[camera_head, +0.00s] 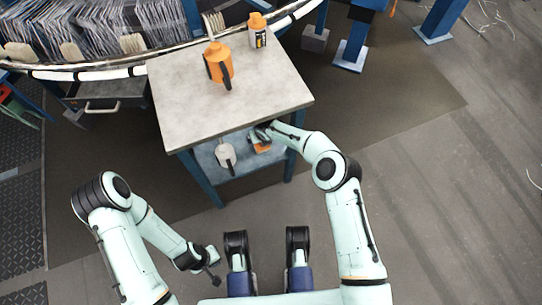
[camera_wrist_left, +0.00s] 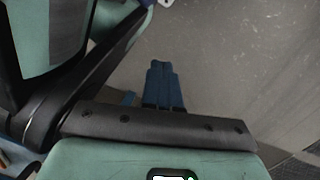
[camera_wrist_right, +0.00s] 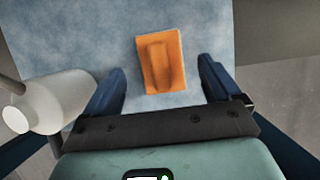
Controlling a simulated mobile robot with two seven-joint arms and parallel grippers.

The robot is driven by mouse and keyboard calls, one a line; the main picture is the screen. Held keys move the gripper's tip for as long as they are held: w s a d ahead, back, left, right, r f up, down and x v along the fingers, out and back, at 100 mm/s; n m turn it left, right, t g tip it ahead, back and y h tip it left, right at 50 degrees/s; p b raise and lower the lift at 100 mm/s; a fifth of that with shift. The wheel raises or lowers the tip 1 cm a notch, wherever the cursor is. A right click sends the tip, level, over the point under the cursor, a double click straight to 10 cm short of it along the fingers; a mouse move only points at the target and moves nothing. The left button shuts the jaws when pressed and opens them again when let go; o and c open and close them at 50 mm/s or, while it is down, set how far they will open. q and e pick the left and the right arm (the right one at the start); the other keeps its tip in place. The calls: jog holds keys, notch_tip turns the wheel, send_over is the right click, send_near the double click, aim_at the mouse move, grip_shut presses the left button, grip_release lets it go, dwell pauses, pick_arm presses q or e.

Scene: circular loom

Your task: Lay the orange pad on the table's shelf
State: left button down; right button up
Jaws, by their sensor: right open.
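The orange pad (camera_wrist_right: 161,60) lies flat on the blue-grey lower shelf (camera_wrist_right: 75,35) of the table, with a raised ridge along its middle. In the head view the pad (camera_head: 262,147) shows partly, below my right gripper (camera_head: 264,133). In the right wrist view my right gripper (camera_wrist_right: 162,70) is open, with one finger on each side of the pad and a gap to each. I see no finger touching the pad. My left gripper (camera_wrist_left: 163,68) is shut and empty, with its fingers together over the floor, away from the table.
A white container (camera_wrist_right: 50,100) stands on the shelf left of the right gripper. The grey tabletop (camera_head: 190,110) overhangs the shelf, with an orange jug (camera_head: 218,64) and an orange bottle (camera_head: 257,31) on it. A table leg (camera_head: 291,165) stands near my right arm.

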jog(key=v, duration=0.2)
jog(key=shift+s+r+p, duration=0.15)
jog(key=shift+r+p, duration=0.1)
jog(key=shift+p, duration=0.15)
pick_arm(q)
jog(key=w+d+r+t+p, duration=0.1)
jog(key=w+r+t+p, duration=0.2)
jog(key=w+r, duration=0.4)
jog(key=shift+w+d+r+m, duration=0.2)
jog(key=shift+w+r+m, duration=0.1)
jog(key=shift+w, duration=0.95)
pick_arm(e)
jog(key=s+d, duration=0.3)
jog(key=s, duration=0.8)
jog(key=shift+d+f, duration=0.35)
